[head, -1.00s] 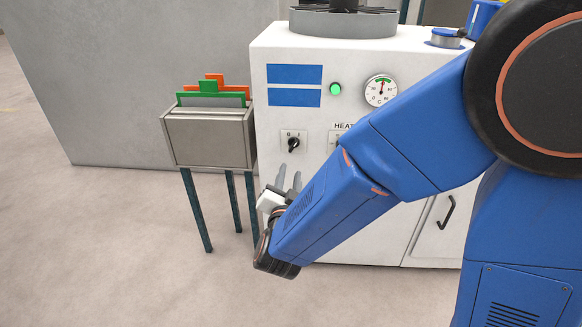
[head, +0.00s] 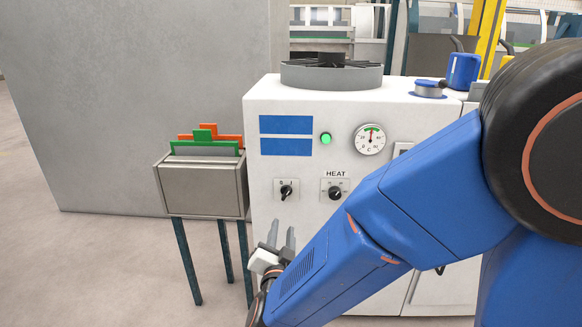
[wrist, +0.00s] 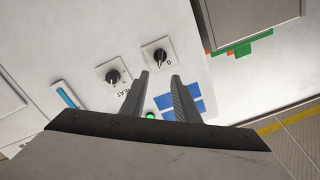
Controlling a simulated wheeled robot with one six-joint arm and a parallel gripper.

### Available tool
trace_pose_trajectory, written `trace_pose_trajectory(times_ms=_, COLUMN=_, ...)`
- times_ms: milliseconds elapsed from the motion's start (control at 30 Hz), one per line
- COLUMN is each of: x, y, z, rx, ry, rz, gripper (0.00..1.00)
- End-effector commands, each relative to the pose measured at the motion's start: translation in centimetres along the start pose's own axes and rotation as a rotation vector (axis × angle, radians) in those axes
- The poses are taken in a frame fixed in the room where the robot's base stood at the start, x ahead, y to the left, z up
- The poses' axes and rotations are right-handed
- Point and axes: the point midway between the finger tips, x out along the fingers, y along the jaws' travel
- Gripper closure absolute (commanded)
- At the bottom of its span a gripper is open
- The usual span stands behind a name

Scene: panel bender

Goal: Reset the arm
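My gripper (head: 281,240) is in front of the white cabinet (head: 385,110), below the left black knob (head: 286,190). Its two grey fingers are apart with nothing between them. In the wrist view my gripper (wrist: 160,85) points at the cabinet face, with the left knob (wrist: 160,55) and the HEAT knob (wrist: 112,76) beyond the fingertips. The fingers look clear of both knobs. The HEAT knob also shows in the head view (head: 335,193). My blue arm reaches in from the right and covers part of the cabinet front.
A grey metal box (head: 204,188) on dark legs stands left of the cabinet, holding green (head: 203,142) and orange (head: 222,136) plates. A green lamp (head: 326,138) is lit beside a dial gauge (head: 370,139). A grey wall (head: 140,110) stands behind. Floor (head: 100,280) at front left is clear.

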Motion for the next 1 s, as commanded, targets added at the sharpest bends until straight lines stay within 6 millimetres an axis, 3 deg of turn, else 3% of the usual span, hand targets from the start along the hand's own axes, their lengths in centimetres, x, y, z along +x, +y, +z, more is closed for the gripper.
trace_pose_trajectory(times_ms=233, x=2.8, y=0.8, z=-2.3, rx=0.042, ry=-0.185, rz=-0.032, gripper=0.72)
trace_pose_trajectory(times_ms=467, x=3.1, y=2.3, z=-5.0, rx=0.021, ry=-0.374, rz=-0.083, gripper=0.72)
trace_pose_trajectory(times_ms=767, x=0.1, y=6.3, z=-8.9, rx=-0.091, ry=-0.592, rz=-0.115, gripper=0.72)
trace_pose_trajectory(times_ms=1000, x=-4.8, y=11.9, z=-12.0, rx=-0.228, ry=-0.752, rz=-0.074, gripper=0.72)
